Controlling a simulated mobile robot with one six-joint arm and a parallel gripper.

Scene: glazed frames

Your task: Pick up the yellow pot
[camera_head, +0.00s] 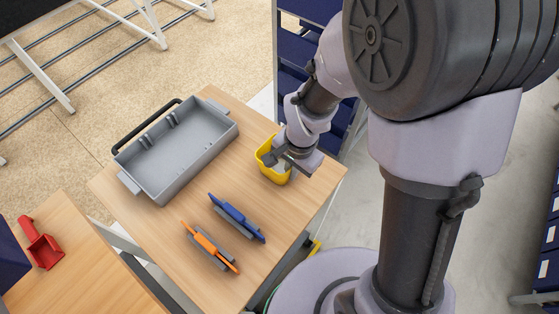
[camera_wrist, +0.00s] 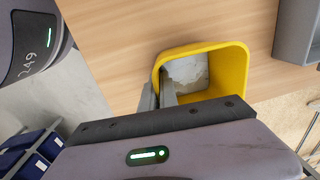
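The yellow pot (camera_head: 265,155) is at the right side of the wooden table in the head view, partly hidden by my gripper (camera_head: 287,158). In the wrist view the yellow pot (camera_wrist: 236,72) shows its open top, with a pale grey patch inside. My gripper (camera_wrist: 158,92) has its two fingers close together at the pot's left wall, one outside and one inside, with the wall between them. They look shut on the wall. I cannot tell whether the pot's base touches the table.
A grey tray (camera_head: 128,182) with a black handle lies on the table (camera_head: 170,245) to the left. A blue-handled tool (camera_head: 237,217) and an orange-handled tool (camera_head: 209,246) lie in front. A red scoop (camera_head: 45,250) is on another table. Shelving with blue bins stands behind.

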